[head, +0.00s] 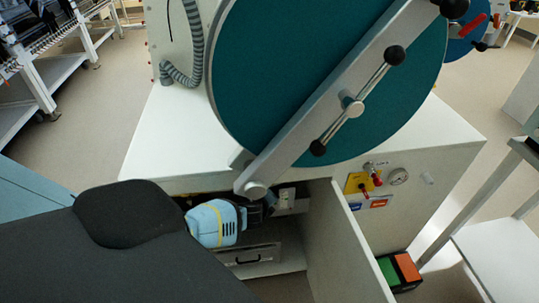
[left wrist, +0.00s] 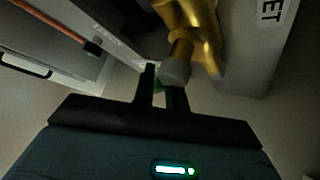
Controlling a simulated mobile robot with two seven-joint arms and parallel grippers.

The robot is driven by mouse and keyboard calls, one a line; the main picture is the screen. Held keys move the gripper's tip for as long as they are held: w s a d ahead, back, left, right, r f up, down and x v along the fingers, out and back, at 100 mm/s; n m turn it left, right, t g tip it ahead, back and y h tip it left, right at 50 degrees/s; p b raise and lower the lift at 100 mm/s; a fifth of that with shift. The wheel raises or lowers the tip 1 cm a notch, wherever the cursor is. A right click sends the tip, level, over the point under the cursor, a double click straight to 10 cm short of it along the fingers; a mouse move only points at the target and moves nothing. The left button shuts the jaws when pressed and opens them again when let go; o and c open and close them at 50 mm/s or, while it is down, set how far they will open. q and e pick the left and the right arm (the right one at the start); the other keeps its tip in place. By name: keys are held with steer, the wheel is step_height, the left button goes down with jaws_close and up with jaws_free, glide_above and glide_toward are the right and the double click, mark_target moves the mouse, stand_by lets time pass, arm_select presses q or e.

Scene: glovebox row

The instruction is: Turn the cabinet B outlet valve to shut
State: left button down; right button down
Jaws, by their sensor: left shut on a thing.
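The outlet valve (left wrist: 198,28) shows in the left wrist view as a brass body with a pale grey collar at its lower end. A label (left wrist: 272,12) ending in "ET" is on the panel to its right. My left gripper (left wrist: 160,98) is at the collar's lower end, shut on the valve's handle, of which only a green bit shows between the dark fingers. The handle's angle is hidden. In the head view my left arm reaches into the open compartment below the cabinet's round teal door, and the valve cannot be made out there. My right gripper is not in view.
An open compartment door (head: 342,245) stands just right of my left arm. The round teal door (head: 270,70) with its diagonal bar hangs above. A yellow plate (head: 356,182) with red-handled valves and a gauge (head: 398,176) are on the cabinet front.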

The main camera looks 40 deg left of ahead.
arm_select(q)
steer(key=shift+s+a+f+m+g+y+p, duration=0.15)
steer(key=shift+s+a+m+g+y+p, duration=0.2)
steer(key=shift+m+g+y+p, duration=0.45)
steer(key=shift+s+a+f+m+g+y, duration=0.3)
steer(key=shift+s+a+m+g+y, duration=0.25)
steer(key=shift+g, duration=0.4)
steer(key=shift+s+a+f+m+g+y, duration=0.35)
steer(key=shift+s+g+y, duration=0.2)
steer(key=shift+g+y, duration=0.3)
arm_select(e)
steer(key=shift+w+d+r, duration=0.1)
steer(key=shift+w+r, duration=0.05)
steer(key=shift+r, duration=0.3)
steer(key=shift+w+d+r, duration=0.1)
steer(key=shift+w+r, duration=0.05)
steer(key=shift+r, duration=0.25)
arm_select(q)
steer(key=shift+s+a, duration=0.1)
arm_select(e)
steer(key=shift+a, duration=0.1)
arm_select(q)
steer(key=c, duration=1.5)
jaws_free()
steer(key=shift+o, duration=0.3)
